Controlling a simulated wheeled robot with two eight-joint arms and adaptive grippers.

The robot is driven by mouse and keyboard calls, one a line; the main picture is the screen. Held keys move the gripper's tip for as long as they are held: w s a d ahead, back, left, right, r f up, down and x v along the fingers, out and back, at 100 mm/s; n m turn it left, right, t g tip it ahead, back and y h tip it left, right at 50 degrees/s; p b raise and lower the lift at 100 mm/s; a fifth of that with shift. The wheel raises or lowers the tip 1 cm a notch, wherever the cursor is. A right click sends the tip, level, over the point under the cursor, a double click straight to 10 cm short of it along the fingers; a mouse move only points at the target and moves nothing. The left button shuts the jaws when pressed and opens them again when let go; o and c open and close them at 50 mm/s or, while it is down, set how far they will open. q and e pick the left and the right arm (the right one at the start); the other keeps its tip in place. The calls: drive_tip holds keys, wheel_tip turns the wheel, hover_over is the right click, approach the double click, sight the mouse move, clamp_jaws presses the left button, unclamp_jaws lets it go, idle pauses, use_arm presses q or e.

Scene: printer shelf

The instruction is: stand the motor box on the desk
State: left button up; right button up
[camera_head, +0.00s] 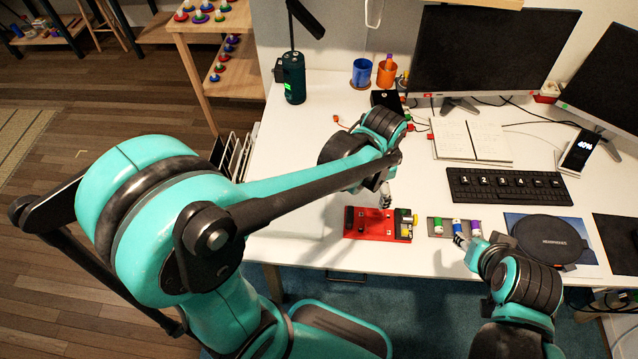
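A red box-like thing with black and yellow parts (362,224) lies low on the white desk (310,150) near its front edge. It looks like the motor box, but I cannot be sure. My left gripper (385,198) reaches over the desk from the left, with its fingers pointing down at the back of the red thing. I cannot tell whether they touch it or are open. My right gripper (460,240) is low at the front edge, by the blue cylinder of a small grey tray (449,220). Its fingers are too small to read.
Green (438,227) and purple (475,226) cylinders stand on the grey tray. A black keyboard (508,186), an open notebook (470,138) and a headphones case (549,239) are nearby. Cups (362,72) and monitors (490,50) stand behind.

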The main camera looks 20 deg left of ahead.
use_arm(q)
drive_tip(key=s+a+r+n+t, duration=0.5)
drive_tip(key=s+a+r+n, duration=0.2)
drive_tip(key=s+a+n, duration=0.3)
drive_tip(key=shift+s+a+r+y, duration=0.15)
drive_tip(key=shift+s+a+y, duration=0.15)
drive_tip(key=shift+a, duration=0.75)
drive_tip(key=shift+f+b, duration=0.45)
